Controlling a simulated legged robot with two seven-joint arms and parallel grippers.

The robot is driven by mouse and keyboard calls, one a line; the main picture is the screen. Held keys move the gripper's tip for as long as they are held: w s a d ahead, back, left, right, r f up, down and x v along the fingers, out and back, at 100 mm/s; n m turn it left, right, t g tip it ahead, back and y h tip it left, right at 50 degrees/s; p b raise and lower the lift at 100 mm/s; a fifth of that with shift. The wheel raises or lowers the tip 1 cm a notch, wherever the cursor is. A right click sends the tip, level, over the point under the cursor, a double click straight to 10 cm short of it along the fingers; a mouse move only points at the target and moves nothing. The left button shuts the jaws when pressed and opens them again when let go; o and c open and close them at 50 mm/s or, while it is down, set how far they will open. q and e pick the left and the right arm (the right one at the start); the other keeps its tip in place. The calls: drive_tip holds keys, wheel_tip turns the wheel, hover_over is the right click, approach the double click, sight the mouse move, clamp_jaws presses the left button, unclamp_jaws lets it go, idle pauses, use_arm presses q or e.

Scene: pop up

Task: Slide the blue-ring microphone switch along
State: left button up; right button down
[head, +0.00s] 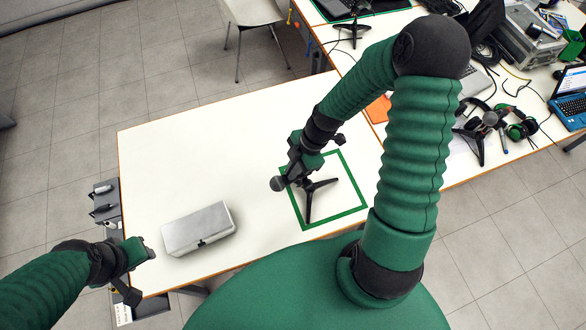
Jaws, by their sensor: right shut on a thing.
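The microphone's round dark head (277,184) points left, and its black tripod stand (313,190) stands on the white table inside a green taped square. My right gripper (294,171) is shut on the microphone, just above the stand. The blue ring and the switch cannot be made out; the gripper covers part of the microphone body. My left gripper (146,252) is at the table's left front edge, away from the microphone. Its fingers are too small to tell if they are open.
A closed silver case (198,229) lies on the table between my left gripper and the taped square (348,163). The table's back left is clear. Other tables at the upper right hold headphones (521,124), another tripod microphone (489,120), cables and a laptop (571,95).

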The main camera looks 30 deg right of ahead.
drive_tip(key=shift+s+a, duration=0.1)
idle(0.4)
drive_tip(key=c, duration=1.5)
unclamp_jaws()
drive_tip(key=shift+w+f, duration=0.1)
drive_tip(key=shift+w, duration=0.1)
